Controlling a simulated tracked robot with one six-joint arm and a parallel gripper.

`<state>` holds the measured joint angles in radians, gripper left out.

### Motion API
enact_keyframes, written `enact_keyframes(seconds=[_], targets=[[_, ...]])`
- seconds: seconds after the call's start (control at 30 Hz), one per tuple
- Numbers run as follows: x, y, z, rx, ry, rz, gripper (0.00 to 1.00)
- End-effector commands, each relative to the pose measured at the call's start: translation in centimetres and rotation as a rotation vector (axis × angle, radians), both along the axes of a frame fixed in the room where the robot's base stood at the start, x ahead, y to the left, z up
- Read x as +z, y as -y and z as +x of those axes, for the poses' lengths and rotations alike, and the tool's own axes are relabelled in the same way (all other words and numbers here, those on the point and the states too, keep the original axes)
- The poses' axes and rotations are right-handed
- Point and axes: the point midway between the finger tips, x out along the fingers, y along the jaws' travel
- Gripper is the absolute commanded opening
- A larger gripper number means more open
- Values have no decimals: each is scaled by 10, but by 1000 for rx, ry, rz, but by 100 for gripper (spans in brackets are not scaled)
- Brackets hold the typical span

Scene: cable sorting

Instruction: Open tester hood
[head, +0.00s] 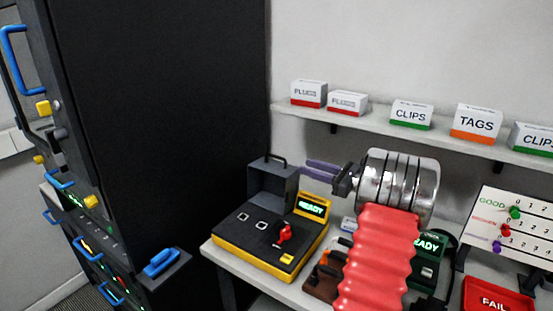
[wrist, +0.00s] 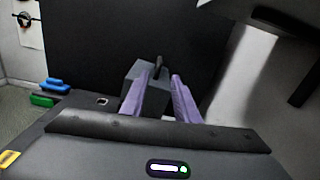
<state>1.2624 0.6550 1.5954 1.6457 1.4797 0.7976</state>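The yellow-edged tester (head: 262,250) stands on the bench in the head view, with a lit READY display (head: 312,207) and a red lever (head: 284,235) on its black top. A grey box-like hood (head: 272,186) with a dark handle (head: 268,160) on top sits at its back left. The hood also shows in the wrist view (wrist: 152,96), its handle (wrist: 158,65) at the top. My gripper (head: 308,168) has purple fingers pointing left at the hood from its right side. In the wrist view my gripper (wrist: 157,80) is open, with the hood beyond its fingertips. I see no contact.
A shelf (head: 375,124) with labelled boxes runs above. A tall dark cabinet (head: 170,120) stands left. A red FAIL tray (head: 492,300) lies at right.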

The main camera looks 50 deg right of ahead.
Motion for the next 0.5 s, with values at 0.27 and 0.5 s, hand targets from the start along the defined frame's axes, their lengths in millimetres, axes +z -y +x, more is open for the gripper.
enact_keyframes(seconds=[0.27,0.5], targets=[[0,-6,26,4,0,-1,28],[0,-13,62,4,-1,-1,28]])
